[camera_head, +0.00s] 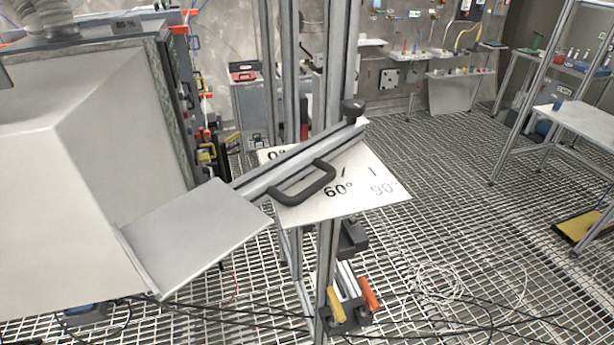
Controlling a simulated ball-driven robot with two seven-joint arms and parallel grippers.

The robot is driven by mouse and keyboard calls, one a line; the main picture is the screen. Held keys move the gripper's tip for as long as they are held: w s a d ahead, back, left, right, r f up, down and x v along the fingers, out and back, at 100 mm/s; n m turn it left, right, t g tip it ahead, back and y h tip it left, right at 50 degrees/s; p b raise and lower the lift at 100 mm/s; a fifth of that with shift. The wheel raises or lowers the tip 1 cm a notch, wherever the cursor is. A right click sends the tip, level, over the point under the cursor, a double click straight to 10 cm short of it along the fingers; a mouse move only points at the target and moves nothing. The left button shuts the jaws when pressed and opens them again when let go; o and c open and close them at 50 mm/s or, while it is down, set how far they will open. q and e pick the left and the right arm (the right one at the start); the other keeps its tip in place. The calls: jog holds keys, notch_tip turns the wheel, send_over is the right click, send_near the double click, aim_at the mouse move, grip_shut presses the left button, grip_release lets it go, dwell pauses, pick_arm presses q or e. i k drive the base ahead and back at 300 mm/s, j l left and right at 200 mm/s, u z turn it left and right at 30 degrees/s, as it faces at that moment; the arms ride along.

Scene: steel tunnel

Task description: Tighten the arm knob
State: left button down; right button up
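The black arm knob (352,108) sits on top of the far end of a metal arm (250,183), close to the upright posts. A black handle (303,182) is fixed along the arm, near the 60° mark. A flat grey panel (198,232) is at the arm's near left end. How tight the knob is cannot be seen. Neither of my grippers is in view, and nothing touches the knob.
A large pale housing (85,170) fills the left side. Metal posts (340,55) rise behind the arm. A black fixture with yellow and orange parts (350,302) is low on the post.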

aim_at(352, 109)
jog(key=k+j+u, duration=0.5)
jog(key=k+j, duration=0.2)
jog(key=j, duration=0.2)
